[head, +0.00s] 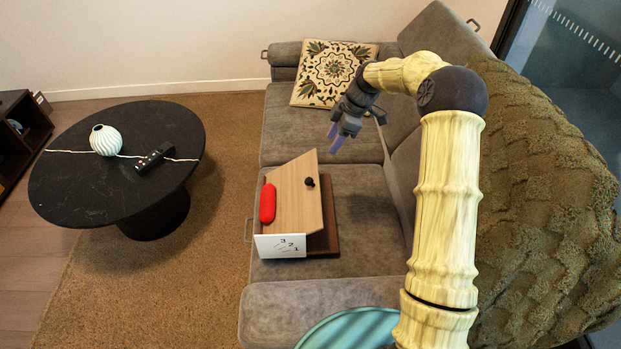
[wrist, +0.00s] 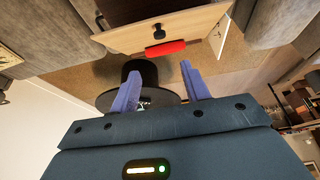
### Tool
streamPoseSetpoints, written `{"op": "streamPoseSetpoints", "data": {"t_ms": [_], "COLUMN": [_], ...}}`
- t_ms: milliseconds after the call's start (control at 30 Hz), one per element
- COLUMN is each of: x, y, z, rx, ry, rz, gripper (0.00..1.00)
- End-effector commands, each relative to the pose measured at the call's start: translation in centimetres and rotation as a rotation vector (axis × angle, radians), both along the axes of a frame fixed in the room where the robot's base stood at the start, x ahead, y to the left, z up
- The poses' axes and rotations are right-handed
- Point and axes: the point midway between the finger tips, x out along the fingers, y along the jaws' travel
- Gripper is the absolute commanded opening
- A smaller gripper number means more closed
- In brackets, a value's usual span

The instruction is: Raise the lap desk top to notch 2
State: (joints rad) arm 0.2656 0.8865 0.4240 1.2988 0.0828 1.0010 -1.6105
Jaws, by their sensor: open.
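The lap desk sits on the grey sofa seat in the head view. Its pale wooden top (head: 293,195) is tilted above a dark brown base (head: 329,210). A black knob (head: 309,182) is on the top. A white side panel (head: 270,248) carries the numbers 3, 2 and 1; which notch the top rests in cannot be told. A red rounded object (head: 267,203) lies along the top's left edge. My gripper (head: 338,139) is open and empty, above and behind the desk, apart from it. The wrist view shows its purple fingers (wrist: 160,86), with the knob (wrist: 158,32) beyond.
A patterned cushion (head: 333,73) lies at the sofa's far end. A black oval table (head: 85,185) with a white vase (head: 105,140) and a dark remote (head: 153,158) stands to the left. A teal round surface (head: 350,332) is at the bottom. The rug (head: 213,210) between is clear.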

Motion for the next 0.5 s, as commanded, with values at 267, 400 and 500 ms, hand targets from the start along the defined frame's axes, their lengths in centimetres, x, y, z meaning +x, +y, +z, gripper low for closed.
{"op": "streamPoseSetpoints", "data": {"t_ms": [267,400,500], "x": [-0.1,-0.1,-0.1], "y": [0.5,1.4,2.0], "z": [-1.3,-3.3,-5.0], "rx": [-0.001,-0.001,-0.001], "ry": [0.003,0.004,0.003], "rz": [0.0,0.001,0.0], "gripper": [0.46,0.46,0.46]}}
